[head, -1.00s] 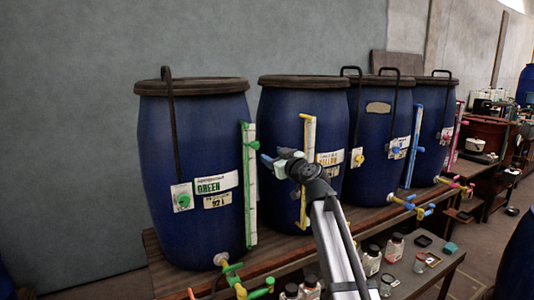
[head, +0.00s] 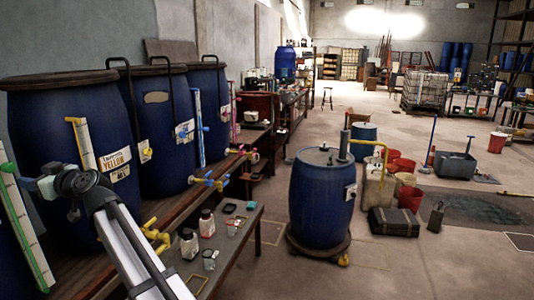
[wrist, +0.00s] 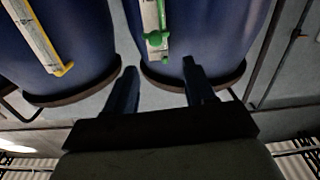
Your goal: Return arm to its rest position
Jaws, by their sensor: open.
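My arm (head: 125,235) reaches up from the bottom of the head view, its dark wrist joint in front of the blue vats. My gripper (wrist: 158,82) shows in the wrist view with two dark fingers spread apart and nothing between them. In the head view, the vat labelled yellow (head: 55,120) stands behind the wrist. The fingertips are hard to make out there.
More blue vats (head: 158,120) stand along the wooden bench, with taps sticking out. A low table (head: 225,262) holds several jars. A wheeled blue drum (head: 320,205) stands on the floor at centre.

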